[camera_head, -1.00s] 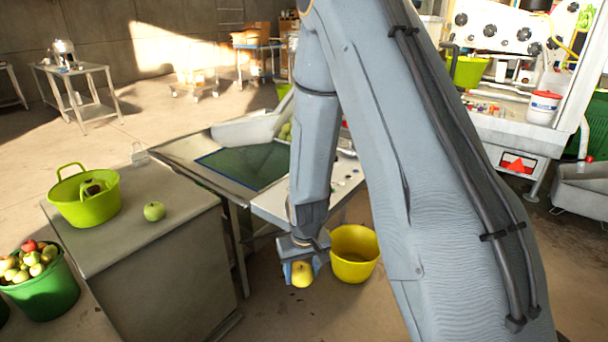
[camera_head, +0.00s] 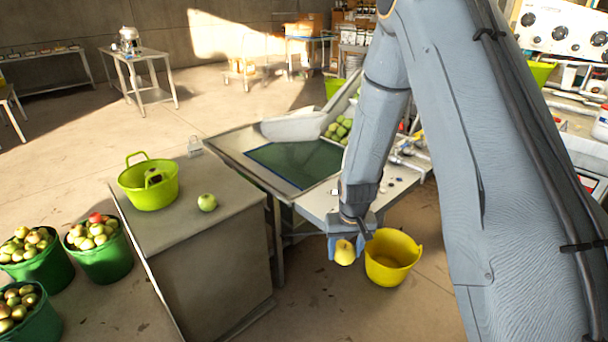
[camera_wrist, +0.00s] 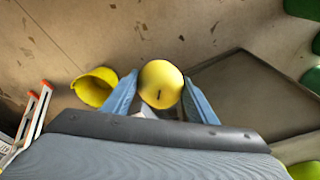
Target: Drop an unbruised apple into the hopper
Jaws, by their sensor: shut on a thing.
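My gripper (camera_head: 346,248) is shut on a yellow apple (camera_head: 345,253), held in the air beside the yellow bucket. In the wrist view the apple (camera_wrist: 161,84) sits between the two blue fingers, its visible side plain yellow with a dark stem. A green apple (camera_head: 207,202) lies on the grey cabinet top, right of a lime-green tub (camera_head: 150,185) with a dark-marked item inside. A sloped metal chute (camera_head: 305,124) with green apples (camera_head: 339,130) stands behind a table with a dark green mesh panel (camera_head: 296,161). I cannot tell for sure which part is the hopper.
The yellow bucket (camera_head: 392,258) stands on the floor just right of my gripper; it also shows in the wrist view (camera_wrist: 95,87). The grey cabinet (camera_head: 205,262) is to the left. Green buckets of apples (camera_head: 104,262) stand at far left. Open floor lies behind.

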